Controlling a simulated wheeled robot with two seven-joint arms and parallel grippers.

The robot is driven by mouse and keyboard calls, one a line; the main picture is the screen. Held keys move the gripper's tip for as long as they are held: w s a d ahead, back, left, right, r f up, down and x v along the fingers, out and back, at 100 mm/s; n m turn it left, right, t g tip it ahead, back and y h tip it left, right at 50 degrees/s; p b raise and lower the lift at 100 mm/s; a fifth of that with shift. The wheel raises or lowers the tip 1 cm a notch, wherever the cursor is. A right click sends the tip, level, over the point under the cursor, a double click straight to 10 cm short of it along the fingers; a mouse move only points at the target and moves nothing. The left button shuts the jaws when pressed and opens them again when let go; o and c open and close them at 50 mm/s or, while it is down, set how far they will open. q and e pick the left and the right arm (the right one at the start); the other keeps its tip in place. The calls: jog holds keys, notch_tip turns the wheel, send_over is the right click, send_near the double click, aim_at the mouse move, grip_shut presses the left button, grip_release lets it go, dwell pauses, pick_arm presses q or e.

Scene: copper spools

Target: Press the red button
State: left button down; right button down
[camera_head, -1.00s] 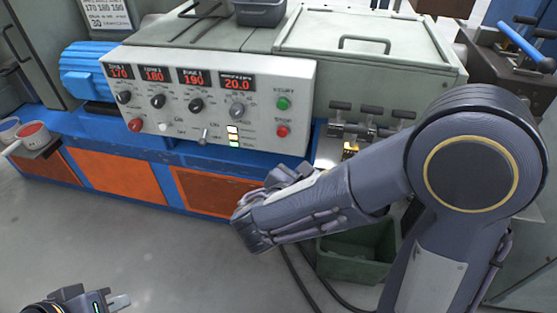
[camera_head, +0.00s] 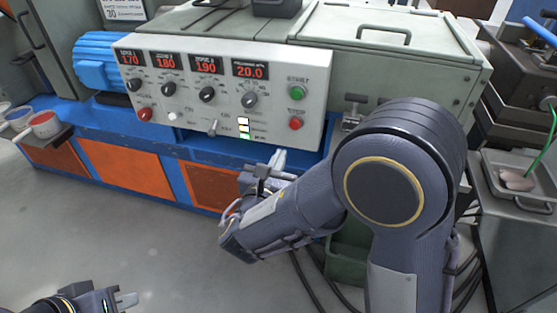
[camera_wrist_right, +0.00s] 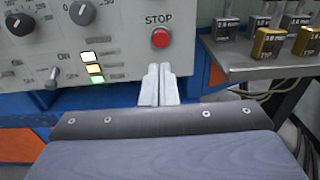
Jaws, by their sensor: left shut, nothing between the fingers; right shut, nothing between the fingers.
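The red STOP button (camera_head: 295,124) sits at the lower right of the light grey control panel (camera_head: 272,112), below a green START button (camera_head: 297,92). In the right wrist view the red button (camera_wrist_right: 160,38) is just above and beyond my right gripper (camera_wrist_right: 158,70), with a gap between. My right gripper (camera_head: 279,157) is shut and empty, its fingertips below and left of the button in the head view. A second red round control (camera_head: 145,115) is at the panel's lower left. My left gripper (camera_head: 124,300) is shut and empty low at the bottom left, far from the panel.
The panel also has black knobs (camera_head: 207,94), a toggle switch (camera_head: 213,127) and lit indicators (camera_head: 244,128). Metal weights or padlock-like blocks (camera_wrist_right: 268,42) stand on a shelf right of the panel. A green bin (camera_head: 345,262) is below my right arm. The floor at left is clear.

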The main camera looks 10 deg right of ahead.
aim_at(294, 126)
jog(key=b+x, duration=0.2)
jog(key=x, duration=0.8)
jog(key=shift+w+d+f, duration=0.1)
jog(key=shift+w+d, duration=0.1)
jog(key=shift+w, duration=0.1)
